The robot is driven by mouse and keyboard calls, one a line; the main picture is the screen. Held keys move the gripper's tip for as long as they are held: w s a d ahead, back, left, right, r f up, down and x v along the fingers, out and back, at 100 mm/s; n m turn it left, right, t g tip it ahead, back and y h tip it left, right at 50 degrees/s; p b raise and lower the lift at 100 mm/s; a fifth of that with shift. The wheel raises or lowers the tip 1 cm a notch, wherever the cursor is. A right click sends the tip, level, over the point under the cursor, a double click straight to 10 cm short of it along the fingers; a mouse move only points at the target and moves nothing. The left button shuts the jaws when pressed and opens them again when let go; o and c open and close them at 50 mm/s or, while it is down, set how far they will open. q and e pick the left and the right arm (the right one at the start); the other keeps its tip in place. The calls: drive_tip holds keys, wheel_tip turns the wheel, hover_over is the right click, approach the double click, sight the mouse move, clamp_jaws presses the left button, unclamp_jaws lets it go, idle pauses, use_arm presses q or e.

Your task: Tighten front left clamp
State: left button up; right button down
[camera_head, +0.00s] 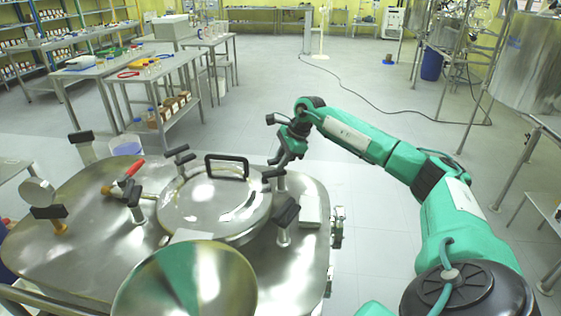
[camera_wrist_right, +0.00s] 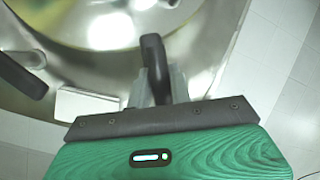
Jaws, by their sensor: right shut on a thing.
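The reactor lid (camera_head: 215,198) is a round polished steel cover with a black bar handle (camera_head: 226,160), set in a metal top. Black-handled clamps stand around its rim. My right gripper (camera_head: 281,160) is at the clamp (camera_head: 273,173) on the lid's right far side. In the right wrist view the black clamp handle (camera_wrist_right: 154,58) stands between the gripper's fingers (camera_wrist_right: 160,88), which are shut on it. Another clamp (camera_head: 287,213) stands nearer along the rim and shows at the left in the wrist view (camera_wrist_right: 22,78). A further clamp (camera_head: 180,152) is at the far left side. My left gripper is not seen.
A small white block (camera_head: 311,211) lies on the reactor top beside the nearer clamp. A valve with a red handle (camera_head: 133,169) stands left of the lid. A round steel disc (camera_head: 190,285) is in front. The floor behind and right of the reactor is open.

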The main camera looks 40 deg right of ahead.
drive_tip(key=shift+d+r+n, duration=0.1)
drive_tip(key=shift+n, duration=0.6)
drive_tip(key=shift+g, duration=0.3)
